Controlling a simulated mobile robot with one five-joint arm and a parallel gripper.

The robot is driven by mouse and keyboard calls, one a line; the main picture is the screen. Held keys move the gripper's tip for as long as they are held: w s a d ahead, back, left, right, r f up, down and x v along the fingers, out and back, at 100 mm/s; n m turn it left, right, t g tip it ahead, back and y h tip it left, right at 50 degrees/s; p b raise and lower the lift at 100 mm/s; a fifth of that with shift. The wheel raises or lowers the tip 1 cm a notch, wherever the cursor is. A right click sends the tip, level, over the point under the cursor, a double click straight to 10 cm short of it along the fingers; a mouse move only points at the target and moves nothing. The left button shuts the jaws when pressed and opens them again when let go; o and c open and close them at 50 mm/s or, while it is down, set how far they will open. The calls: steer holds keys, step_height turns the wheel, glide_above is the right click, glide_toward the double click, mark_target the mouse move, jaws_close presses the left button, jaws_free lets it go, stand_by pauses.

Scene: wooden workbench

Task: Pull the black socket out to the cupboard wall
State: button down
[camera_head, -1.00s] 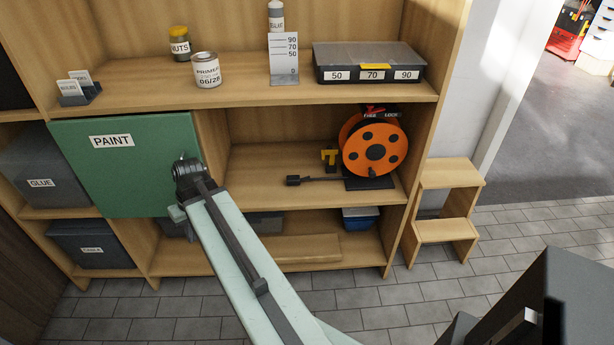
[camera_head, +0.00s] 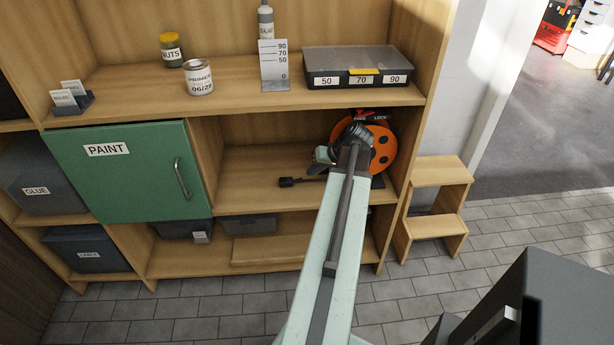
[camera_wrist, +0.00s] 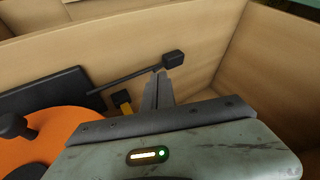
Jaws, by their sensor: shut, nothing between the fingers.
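The black socket (camera_head: 286,183) lies on the middle shelf at the end of a dark cable that runs right toward the orange reel (camera_head: 383,158). A gap of bare shelf separates it from the cupboard wall (camera_head: 205,160) on its left. My gripper (camera_head: 322,156) is in front of the reel, right of the socket, partly hidden by my arm. In the wrist view my gripper (camera_wrist: 160,84) is shut and empty, its tips just below the socket (camera_wrist: 173,59) in the picture; contact cannot be told. The reel (camera_wrist: 50,140) shows at left there.
A yellow piece (camera_wrist: 123,100) sits beside the cable. The red lever with LOCK lettering (camera_head: 372,116) tops the reel. The green PAINT door (camera_head: 120,170) is shut. A tin (camera_head: 199,78), gauge (camera_head: 273,65) and organiser case (camera_head: 358,67) stand on the shelf above.

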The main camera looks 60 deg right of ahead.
mark_target(286, 182)
steer(key=b+x, duration=0.7)
steer(key=x, duration=0.2)
steer(key=shift+f, duration=0.2)
steer(key=shift+w, duration=0.1)
steer(key=shift+r, duration=0.1)
